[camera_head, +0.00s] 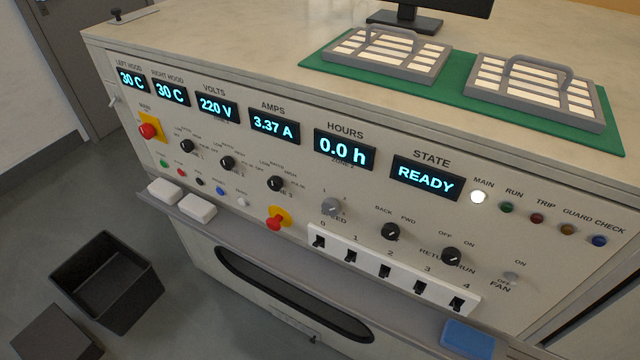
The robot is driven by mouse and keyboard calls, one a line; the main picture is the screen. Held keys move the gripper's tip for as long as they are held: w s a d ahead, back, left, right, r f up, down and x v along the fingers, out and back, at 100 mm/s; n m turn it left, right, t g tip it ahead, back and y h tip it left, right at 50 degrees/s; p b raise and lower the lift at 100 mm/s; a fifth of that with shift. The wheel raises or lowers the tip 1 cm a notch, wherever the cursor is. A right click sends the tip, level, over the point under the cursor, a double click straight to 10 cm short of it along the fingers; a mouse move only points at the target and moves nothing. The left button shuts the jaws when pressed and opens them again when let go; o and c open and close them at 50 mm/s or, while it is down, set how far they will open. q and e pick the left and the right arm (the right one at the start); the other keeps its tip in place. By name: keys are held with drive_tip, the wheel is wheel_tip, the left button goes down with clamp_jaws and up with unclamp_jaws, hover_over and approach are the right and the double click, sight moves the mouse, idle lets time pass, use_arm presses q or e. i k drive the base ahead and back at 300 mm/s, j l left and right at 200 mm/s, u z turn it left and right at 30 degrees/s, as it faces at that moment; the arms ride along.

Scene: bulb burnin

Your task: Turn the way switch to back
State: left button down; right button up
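The knob marked BACK and FWD (391,231), which fits the way switch, is a black round knob on the front panel. It sits right of the grey speed knob (331,207) and left of another black knob (451,256) marked OFF and ON. BACK is printed at its upper left and FWD at its upper right. Its pointer is too small to tell for sure which label it faces. Neither of my grippers is in view, and nothing touches or covers the knob.
Below the knob is a white strip (403,276) of several black toggle switches. The state display (426,178) reads READY. A black bin (107,281) stands on the floor.

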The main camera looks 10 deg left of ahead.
sight(391, 231)
drive_tip(key=k+j+z, duration=0.15)
drive_tip(key=k+j, duration=0.4)
drive_tip(key=j, duration=0.15)
drive_tip(key=k+j+z, duration=0.1)
drive_tip(key=k+j, duration=0.45)
drive_tip(key=i+l, duration=0.3)
drive_tip(key=i+u, duration=0.05)
drive_tip(key=i, duration=0.05)
